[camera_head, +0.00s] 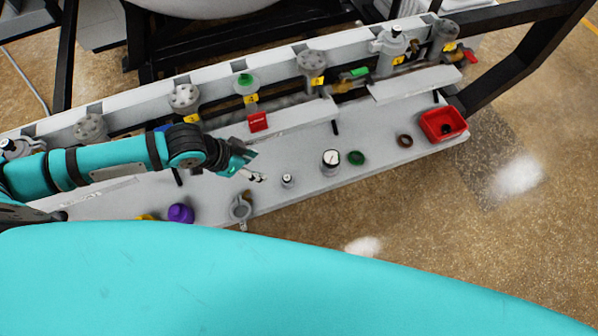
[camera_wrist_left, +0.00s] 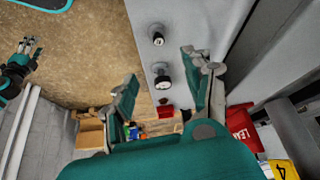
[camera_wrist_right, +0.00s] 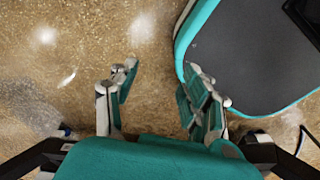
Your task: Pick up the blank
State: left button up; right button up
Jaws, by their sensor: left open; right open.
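I cannot tell for certain which part is the blank. On the light bench shelf (camera_head: 300,190) stand a small black-and-white gauge (camera_head: 287,181), a larger round gauge (camera_head: 330,162), a green ring (camera_head: 356,158) and a brown ring (camera_head: 404,140). A grey clamp (camera_head: 240,208) sits at the front edge, with a purple cap (camera_head: 180,213) further left. My left gripper (camera_head: 259,167) is open and empty above the shelf, just left of the small gauge. In the left wrist view the larger gauge (camera_wrist_left: 162,77) shows between its fingers. My right gripper (camera_wrist_right: 161,68) is open and empty over the floor.
A red tray (camera_head: 442,127) with a dark part inside stands at the shelf's right end. A pale rail (camera_head: 280,72) with several valves, flanges and yellow number tags runs behind the shelf. A red label block (camera_head: 258,122) is behind my left gripper. Speckled floor (camera_head: 400,220) is open in front.

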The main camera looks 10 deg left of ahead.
pick_arm(q)
jog(key=f, duration=0.1)
send_over(286, 178)
jog(key=s+a, duration=0.2)
notch_tip(286, 178, down, 9)
jog(key=shift+a+r+p, duration=0.1)
jog(key=shift+p, duration=0.3)
jog(key=shift+w+f, duration=0.1)
jog(key=shift+f, duration=0.2)
jog(key=shift+w+d+f, duration=0.15)
jog(key=shift+d+f, duration=0.15)
jog(key=shift+f, duration=0.15)
jog(key=x, duration=0.4)
jog(key=shift+d+f, duration=0.1)
jog(key=shift+f, duration=0.1)
pick_arm(e)
jog(key=s+a, duration=0.1)
jog(key=s+r, duration=0.1)
jog(key=shift+s+a+r, duration=0.1)
jog(key=shift+s+a, duration=0.2)
jog(key=shift+a, duration=0.1)
jog(key=shift+a, duration=0.1)
